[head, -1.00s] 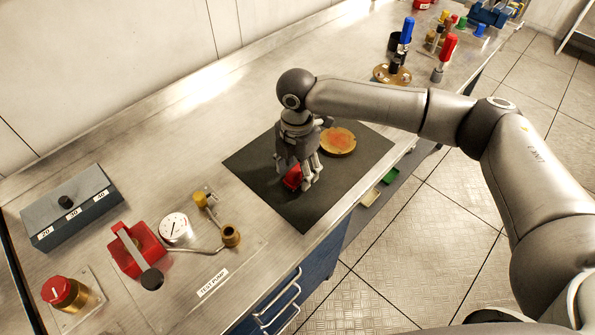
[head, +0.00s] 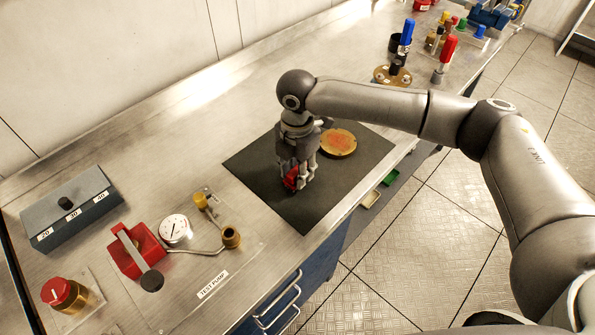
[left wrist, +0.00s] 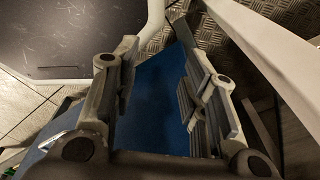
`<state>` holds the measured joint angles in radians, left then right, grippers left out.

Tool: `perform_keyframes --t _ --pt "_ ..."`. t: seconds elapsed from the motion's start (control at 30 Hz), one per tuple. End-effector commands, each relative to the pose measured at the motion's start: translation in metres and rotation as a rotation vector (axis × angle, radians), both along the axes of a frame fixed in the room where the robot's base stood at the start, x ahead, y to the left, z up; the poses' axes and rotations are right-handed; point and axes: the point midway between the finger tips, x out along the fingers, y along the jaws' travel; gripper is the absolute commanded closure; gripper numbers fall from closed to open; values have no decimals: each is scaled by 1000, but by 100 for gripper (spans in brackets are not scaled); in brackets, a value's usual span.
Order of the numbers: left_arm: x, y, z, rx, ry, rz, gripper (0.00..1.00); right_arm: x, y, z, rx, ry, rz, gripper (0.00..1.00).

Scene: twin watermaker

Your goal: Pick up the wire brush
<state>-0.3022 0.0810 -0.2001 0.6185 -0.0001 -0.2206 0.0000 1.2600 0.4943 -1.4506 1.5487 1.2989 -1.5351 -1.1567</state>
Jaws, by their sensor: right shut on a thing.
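My right gripper (head: 297,178) points down over the black mat (head: 330,190) and is shut on a small red thing, which I take to be the wire brush (head: 291,180). Only a red part shows between the fingers; the rest is hidden by the gripper. I cannot tell whether it touches the mat. My left gripper shows only in the left wrist view (left wrist: 158,60). Its fingers are apart with nothing between them, in front of a blue surface.
A round disc with a rusty orange face (head: 338,142) lies on the mat beside my right gripper. The test pump with its gauge (head: 175,229) and a grey box (head: 70,207) stand to the left. Several coloured tools stand at the back right. The steel bench behind the mat is clear.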

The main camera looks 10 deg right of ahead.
Motion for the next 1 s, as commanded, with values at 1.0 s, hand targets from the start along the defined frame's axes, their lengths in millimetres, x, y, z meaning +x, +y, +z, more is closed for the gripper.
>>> perform_keyframes --t 1.0 --pt "4 -2 -36 -3 -7 1 60 -119 60 124 1 -2 2 94"
